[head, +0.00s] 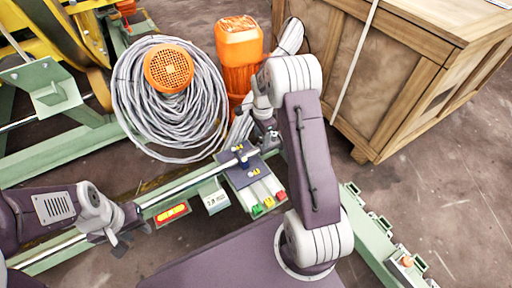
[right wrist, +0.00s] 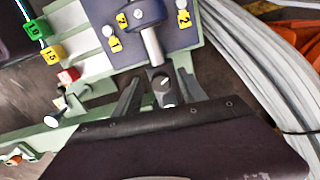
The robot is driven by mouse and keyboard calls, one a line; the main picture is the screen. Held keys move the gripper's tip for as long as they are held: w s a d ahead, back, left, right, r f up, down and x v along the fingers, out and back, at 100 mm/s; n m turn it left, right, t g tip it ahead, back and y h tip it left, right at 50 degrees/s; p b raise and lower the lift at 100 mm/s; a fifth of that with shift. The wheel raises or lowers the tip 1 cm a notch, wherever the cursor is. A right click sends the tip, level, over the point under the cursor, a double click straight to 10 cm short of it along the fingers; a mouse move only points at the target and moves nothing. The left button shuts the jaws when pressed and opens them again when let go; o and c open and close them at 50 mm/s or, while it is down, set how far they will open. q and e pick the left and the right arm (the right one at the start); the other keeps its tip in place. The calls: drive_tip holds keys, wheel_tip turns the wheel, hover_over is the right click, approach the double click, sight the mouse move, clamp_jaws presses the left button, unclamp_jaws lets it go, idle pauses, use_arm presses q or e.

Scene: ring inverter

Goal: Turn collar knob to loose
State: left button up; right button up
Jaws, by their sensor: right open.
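A blue collar (right wrist: 147,11) with a silver shaft (right wrist: 152,46) sits on a dark blue plate (right wrist: 186,38) in the right wrist view. A dark knob-like piece with a white mark (right wrist: 165,86) is at the shaft's near end. My right gripper (right wrist: 160,82) is open, its two fingers on either side of this dark piece; contact cannot be told. In the head view the blue collar (head: 242,160) is just left of my right gripper (head: 268,136). My left gripper (head: 124,234) is at the lower left, away from the plate; its jaw opening is unclear.
Yellow number tags (right wrist: 114,44) mark the plate; green, yellow and red tags (right wrist: 68,76) sit on the rails beside it. A grey cable coil (head: 135,110), orange container (head: 239,45) and wooden crate (head: 400,70) stand behind. A green frame (head: 80,150) carries a silver rail.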

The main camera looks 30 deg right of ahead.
sight(261, 139)
drive_tip(key=shift+f+m+b, duration=0.4)
drive_tip(key=shift+b, duration=0.2)
wheel_tip(261, 139, up, 12)
drive_tip(key=f+p, duration=0.1)
drive_tip(key=p, duration=0.9)
use_arm(q)
wheel_tip(261, 139, up, 17)
drive_tip(key=p, duration=0.9)
drive_tip(key=shift+f, duration=0.15)
use_arm(e)
drive_tip(key=s+a+r+n+t, duration=0.1)
drive_tip(key=s+a+r+n, duration=0.9)
drive_tip(key=s+r+n, duration=0.3)
drive_tip(key=s+n, duration=0.2)
drive_tip(key=n, duration=0.1)
drive_tip(key=shift+s+a+r, duration=0.2)
drive_tip(key=shift+s+r, duration=0.15)
drive_tip(key=shift+s, duration=0.05)
use_arm(q)
wheel_tip(261, 139, up, 39)
drive_tip(key=p, duration=3.9)
drive_tip(key=shift+r, duration=0.2)
use_arm(e)
wheel_tip(261, 139, up, 39)
drive_tip(key=s+n, duration=0.2)
drive_tip(key=shift+s+a+r+n, duration=0.2)
drive_tip(key=shift+s+a+n, duration=0.1)
drive_tip(key=shift+a, duration=0.05)
